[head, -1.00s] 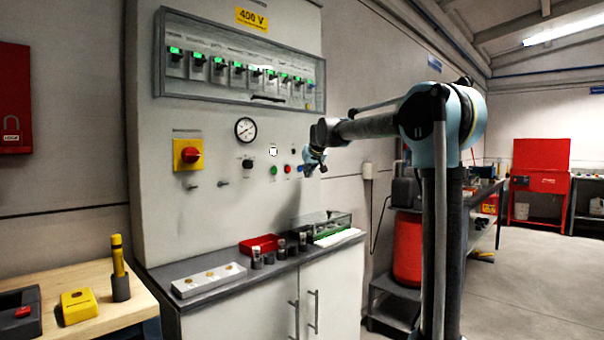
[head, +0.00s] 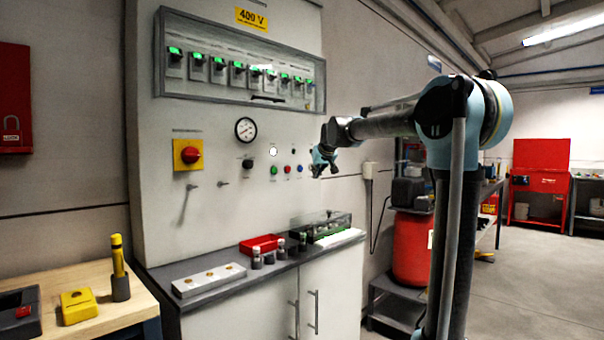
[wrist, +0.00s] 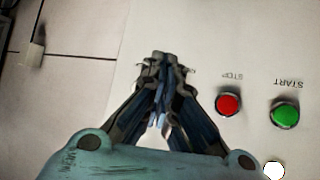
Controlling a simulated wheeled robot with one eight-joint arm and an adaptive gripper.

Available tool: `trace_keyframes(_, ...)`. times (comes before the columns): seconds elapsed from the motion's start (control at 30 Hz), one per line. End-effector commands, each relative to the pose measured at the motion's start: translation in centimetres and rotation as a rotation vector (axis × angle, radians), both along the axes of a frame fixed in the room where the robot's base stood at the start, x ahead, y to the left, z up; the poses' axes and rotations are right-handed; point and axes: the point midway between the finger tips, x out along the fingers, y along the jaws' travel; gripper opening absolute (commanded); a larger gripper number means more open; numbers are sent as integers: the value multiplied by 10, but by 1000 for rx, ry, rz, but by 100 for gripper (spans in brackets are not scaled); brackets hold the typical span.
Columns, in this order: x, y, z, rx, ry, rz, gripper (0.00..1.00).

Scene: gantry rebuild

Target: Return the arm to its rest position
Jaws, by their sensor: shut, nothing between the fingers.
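My gripper (head: 321,170) is in front of the right part of the white control panel in the head view, apart from it. In the wrist view my gripper (wrist: 164,62) has its fingers together, with nothing between them. A red STOP button (wrist: 229,104) and a green START button (wrist: 285,114) lie to the right of the fingers there, with upside-down labels. My arm reaches in from the right, bent at a high elbow.
The panel carries a row of breakers behind a clear cover (head: 240,70), a gauge (head: 245,129) and a red rotary switch on yellow (head: 188,154). A red cylinder (head: 411,250) stands behind my arm.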

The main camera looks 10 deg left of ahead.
Motion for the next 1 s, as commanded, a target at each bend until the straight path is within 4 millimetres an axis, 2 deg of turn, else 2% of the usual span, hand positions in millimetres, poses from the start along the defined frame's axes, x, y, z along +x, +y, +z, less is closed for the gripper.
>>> trace_keyframes(0.43,-1,-1,-1,-1,2,-1,0)
trace_keyframes(0.57,-14,-15,-9,-9,21,-12,0)
trace_keyframes(0.67,-37,-38,-25,-23,57,-32,0)
trace_keyframes(0.77,-69,-67,-46,-39,106,-57,0)
trace_keyframes(1.0,-152,-129,-104,-75,228,-117,0)
